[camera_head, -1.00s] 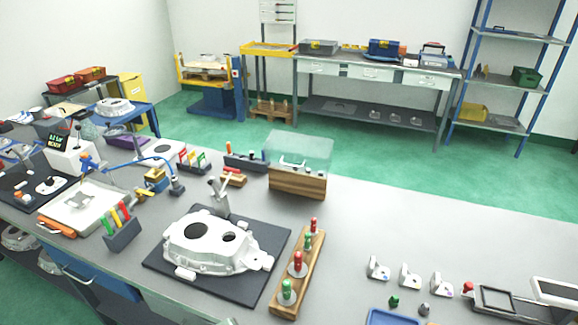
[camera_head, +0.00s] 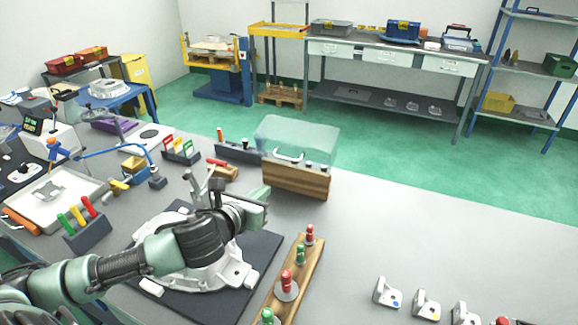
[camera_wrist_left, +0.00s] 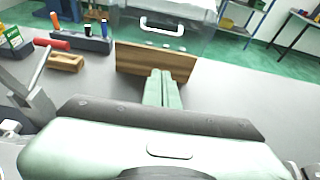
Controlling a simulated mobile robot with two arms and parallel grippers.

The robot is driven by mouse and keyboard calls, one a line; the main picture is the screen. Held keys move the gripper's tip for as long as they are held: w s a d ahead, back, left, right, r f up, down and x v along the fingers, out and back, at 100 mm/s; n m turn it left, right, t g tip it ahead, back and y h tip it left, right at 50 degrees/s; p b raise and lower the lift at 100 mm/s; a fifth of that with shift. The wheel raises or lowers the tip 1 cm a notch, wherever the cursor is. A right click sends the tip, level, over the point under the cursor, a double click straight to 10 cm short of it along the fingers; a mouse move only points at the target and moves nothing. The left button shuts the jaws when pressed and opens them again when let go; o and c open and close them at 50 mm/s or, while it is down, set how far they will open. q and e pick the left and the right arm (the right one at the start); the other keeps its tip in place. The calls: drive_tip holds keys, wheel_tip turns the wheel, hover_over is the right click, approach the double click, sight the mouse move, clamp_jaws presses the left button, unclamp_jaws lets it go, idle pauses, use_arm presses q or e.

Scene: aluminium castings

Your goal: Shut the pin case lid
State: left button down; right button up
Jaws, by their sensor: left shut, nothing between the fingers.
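The pin case has a striped wooden body (camera_head: 296,180) and a clear lid (camera_head: 298,132) with a white handle (camera_head: 289,157). The lid stands raised above and behind the body, so the case is open. Dark pin tops show along the body's upper edge. My left gripper (camera_head: 266,194) is shut and empty, just in front of the body's left part, seemingly apart from it. In the left wrist view its closed fingers (camera_wrist_left: 162,88) point at the wooden body (camera_wrist_left: 155,62), with the lid handle (camera_wrist_left: 162,26) beyond. My right gripper is not in view.
A white casting (camera_head: 205,270) lies on a dark mat under my left arm. A wooden rack (camera_head: 270,290) with red and green gauges stands to its right. A red-handled block (camera_head: 222,170) and a pen holder (camera_head: 240,152) are left of the case. The table right of the case is clear.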

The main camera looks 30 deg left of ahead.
use_arm(q)
drive_tip(key=p, duration=0.3)
approach(295, 149)
wheel_tip(295, 149, down, 5)
drive_tip(key=w, duration=0.2)
drive_tip(key=shift+w+a, duration=0.2)
drive_tip(key=shift+a, duration=0.15)
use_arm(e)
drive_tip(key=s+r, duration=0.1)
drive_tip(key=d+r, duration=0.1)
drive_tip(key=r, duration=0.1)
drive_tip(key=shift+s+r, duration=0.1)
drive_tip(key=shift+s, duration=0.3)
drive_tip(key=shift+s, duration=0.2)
